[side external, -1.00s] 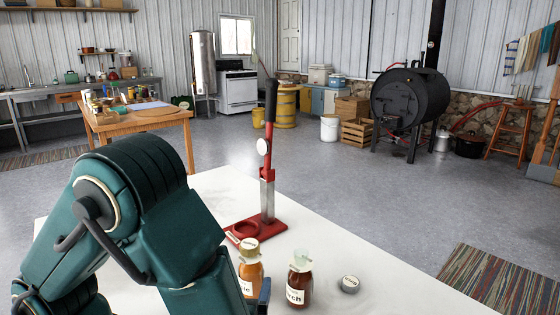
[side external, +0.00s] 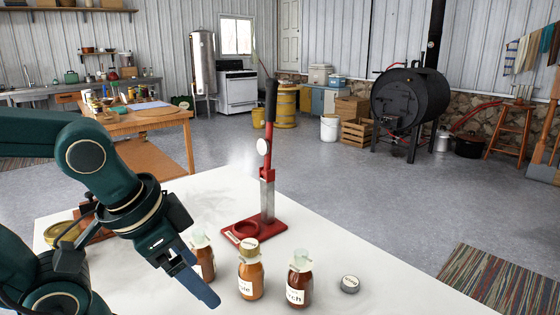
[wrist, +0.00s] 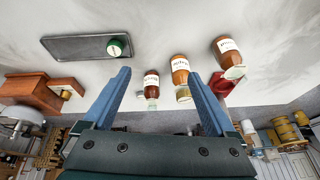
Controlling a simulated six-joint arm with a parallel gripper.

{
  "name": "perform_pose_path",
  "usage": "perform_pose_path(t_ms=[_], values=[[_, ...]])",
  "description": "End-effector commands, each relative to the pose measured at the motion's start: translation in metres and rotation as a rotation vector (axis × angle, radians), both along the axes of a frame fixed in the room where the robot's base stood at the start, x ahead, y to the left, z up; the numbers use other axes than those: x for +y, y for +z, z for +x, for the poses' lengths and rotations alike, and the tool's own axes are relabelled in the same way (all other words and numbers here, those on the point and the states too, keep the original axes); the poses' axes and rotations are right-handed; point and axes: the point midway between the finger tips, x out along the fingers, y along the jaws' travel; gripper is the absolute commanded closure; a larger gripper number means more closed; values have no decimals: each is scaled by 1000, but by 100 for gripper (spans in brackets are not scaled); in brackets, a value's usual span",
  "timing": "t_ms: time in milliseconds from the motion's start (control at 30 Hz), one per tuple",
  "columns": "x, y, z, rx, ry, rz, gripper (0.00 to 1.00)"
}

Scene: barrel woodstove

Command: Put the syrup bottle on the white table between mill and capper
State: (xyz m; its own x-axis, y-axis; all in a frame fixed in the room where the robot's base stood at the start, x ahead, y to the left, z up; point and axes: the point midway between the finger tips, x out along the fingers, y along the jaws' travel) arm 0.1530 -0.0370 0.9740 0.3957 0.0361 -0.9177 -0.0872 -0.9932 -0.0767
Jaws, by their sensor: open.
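Three labelled bottles stand upright on the white table (side external: 390,300). The middle one is an amber bottle (side external: 250,282) with a tan cap. The right one is a red-brown bottle (side external: 299,282) with a pale clear top. I cannot tell which is the syrup bottle meant. The red capper (side external: 268,205) stands behind them. A brown wooden box, likely the mill (wrist: 30,90), is at left in the wrist view. My gripper (wrist: 158,74) is open and empty, with the dark bottle appearing between its fingers.
A dark tray (wrist: 75,47) with a green-lidded jar (wrist: 115,47) lies on the table in the wrist view. A small grey-rimmed lid (side external: 349,284) lies right of the bottles. A gold round thing (side external: 62,234) is at the table's left.

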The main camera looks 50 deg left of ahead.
Motion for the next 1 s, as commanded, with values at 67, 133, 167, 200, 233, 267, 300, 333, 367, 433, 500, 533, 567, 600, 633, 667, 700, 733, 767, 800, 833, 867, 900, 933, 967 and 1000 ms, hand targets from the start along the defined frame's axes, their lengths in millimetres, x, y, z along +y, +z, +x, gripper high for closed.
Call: perform_pose_path(t_ms=[67, 133, 167, 200, 233, 267, 300, 333, 367, 433, 500, 533, 567, 600, 633, 667, 700, 733, 767, 800, 833, 867, 900, 933, 967, 1000], values=[[-2, 8, 3, -57, 54, -49, 9], [-3, 12, 4, -80, 78, -72, 3], [-4, 13, 5, -85, 83, -78, 3], [-4, 13, 5, -89, 87, -83, 3], [-4, 13, 5, -90, 89, -85, 3], [-4, 13, 5, -90, 89, -85, 3], [-4, 13, 5, -89, 88, -84, 3], [-4, 13, 5, -88, 87, -84, 3], [-4, 13, 5, -88, 87, -84, 3], [-4, 13, 5, -88, 86, -83, 3], [-4, 13, 5, -87, 85, -82, 3], [-4, 13, 5, -87, 85, -82, 3], [-4, 13, 5, -87, 85, -82, 3], [-4, 14, 5, -88, 84, -82, 3], [-4, 15, 5, -88, 84, -82, 3], [-4, 16, 6, -89, 84, -82, 3], [-4, 20, 6, -89, 84, -82, 3], [-4, 23, 6, -91, 84, -82, 3], [-4, 28, 6, -91, 84, -82, 3], [-4, 35, 6, -93, 83, -82, 3], [-4, 41, 6, -94, 83, -81, 3], [-4, 46, 6, -93, 84, -81, 3], [-4, 53, 6, -93, 84, -81, 3], [-4, 59, 6, -93, 84, -81, 3], [-4, 65, 6, -94, 83, -81, 3], [0, 59, 5, -54, 22, -22, 3]])
